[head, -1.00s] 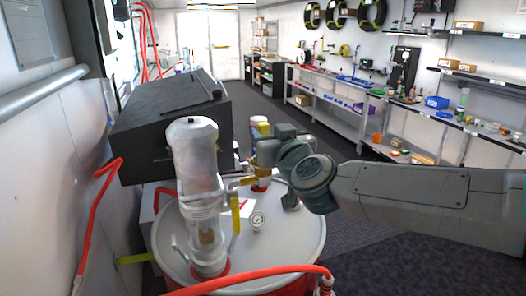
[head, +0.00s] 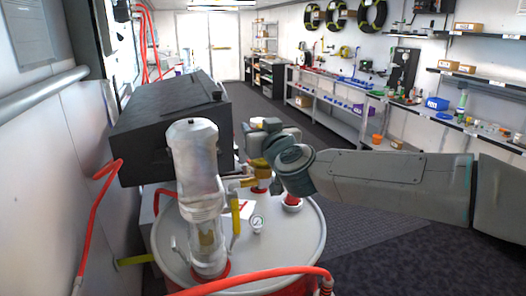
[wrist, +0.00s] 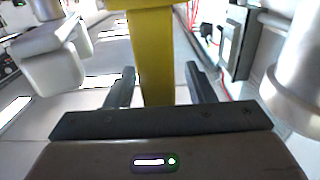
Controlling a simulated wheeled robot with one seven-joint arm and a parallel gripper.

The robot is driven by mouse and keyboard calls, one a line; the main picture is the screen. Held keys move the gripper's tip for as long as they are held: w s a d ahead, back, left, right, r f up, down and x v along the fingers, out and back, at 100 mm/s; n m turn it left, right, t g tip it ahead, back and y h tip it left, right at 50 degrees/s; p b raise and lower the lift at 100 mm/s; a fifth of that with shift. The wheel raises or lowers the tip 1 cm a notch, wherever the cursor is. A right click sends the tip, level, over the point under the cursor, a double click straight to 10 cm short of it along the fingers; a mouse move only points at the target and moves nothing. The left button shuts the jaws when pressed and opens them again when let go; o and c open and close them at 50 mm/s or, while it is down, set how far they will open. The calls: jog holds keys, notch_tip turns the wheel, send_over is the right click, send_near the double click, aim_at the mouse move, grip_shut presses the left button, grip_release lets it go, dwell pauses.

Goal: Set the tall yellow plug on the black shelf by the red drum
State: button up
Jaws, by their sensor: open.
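The tall yellow plug (wrist: 155,65) stands between my gripper's fingers in the wrist view, its ends out of that picture. My gripper (wrist: 160,85) is open around it, with a visible gap on the right; contact on the left is hard to tell. The red drum (head: 285,287) has a pale lid. A black box-like surface (head: 165,105) beside the drum may be the black shelf.
A clear cylinder (head: 195,165) stands on the lid, with a yellow-handled valve (head: 236,222) and a gauge (head: 257,223) beside it. A red hose (head: 250,276) crosses the front. Workbenches (head: 345,112) line the far right; the floor between is clear.

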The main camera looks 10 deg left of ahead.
jog(key=shift+c, duration=0.3)
grip_shut()
jog(key=shift+r, duration=0.15)
